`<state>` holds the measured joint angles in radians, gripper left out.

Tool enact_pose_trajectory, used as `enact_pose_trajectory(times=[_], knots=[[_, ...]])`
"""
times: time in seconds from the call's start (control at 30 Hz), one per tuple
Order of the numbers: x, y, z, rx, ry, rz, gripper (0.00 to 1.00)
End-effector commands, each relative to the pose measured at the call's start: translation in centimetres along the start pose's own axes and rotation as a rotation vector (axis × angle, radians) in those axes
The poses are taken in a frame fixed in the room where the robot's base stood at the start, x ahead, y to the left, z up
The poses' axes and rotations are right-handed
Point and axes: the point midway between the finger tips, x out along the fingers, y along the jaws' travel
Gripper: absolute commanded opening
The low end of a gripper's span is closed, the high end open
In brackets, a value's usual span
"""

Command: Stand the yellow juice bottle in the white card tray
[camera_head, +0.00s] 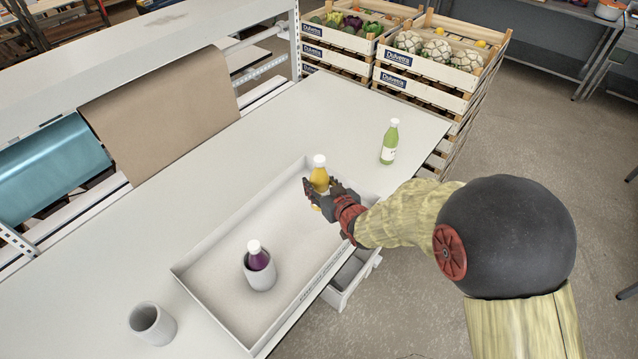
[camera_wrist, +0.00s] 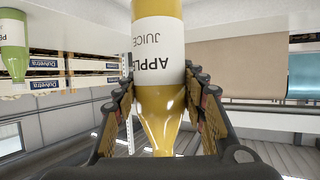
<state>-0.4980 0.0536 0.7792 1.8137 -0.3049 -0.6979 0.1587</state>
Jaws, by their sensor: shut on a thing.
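The yellow juice bottle (camera_head: 319,181) has a white cap and stands upright in the head view, at the right end of the white card tray (camera_head: 216,239). In the wrist view the yellow juice bottle (camera_wrist: 157,75) shows a white label reading "APPLE JUICE". My gripper (camera_head: 322,193) is shut on the bottle, with a finger on each side; the fingers also show in the wrist view (camera_wrist: 160,105). The bottle's base is hidden behind my gripper, so I cannot tell whether it touches the tray floor.
A purple bottle (camera_head: 258,259) stands in a grey cup (camera_head: 260,276) inside the tray. A green bottle (camera_head: 389,143) stands on the table right of the tray. An empty grey cup (camera_head: 152,324) stands at the front left. Vegetable crates (camera_head: 425,79) are behind. The tray's middle is clear.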

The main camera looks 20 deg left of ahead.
Motion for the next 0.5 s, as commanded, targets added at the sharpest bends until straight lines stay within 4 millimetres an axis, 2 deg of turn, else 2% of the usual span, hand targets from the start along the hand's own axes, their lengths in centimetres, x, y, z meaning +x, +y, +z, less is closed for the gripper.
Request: enact_pose_trajectory(times=[0.5], knots=[[1.1, 0.0, 2.6, 0.0, 0.003, 0.0, 0.01]])
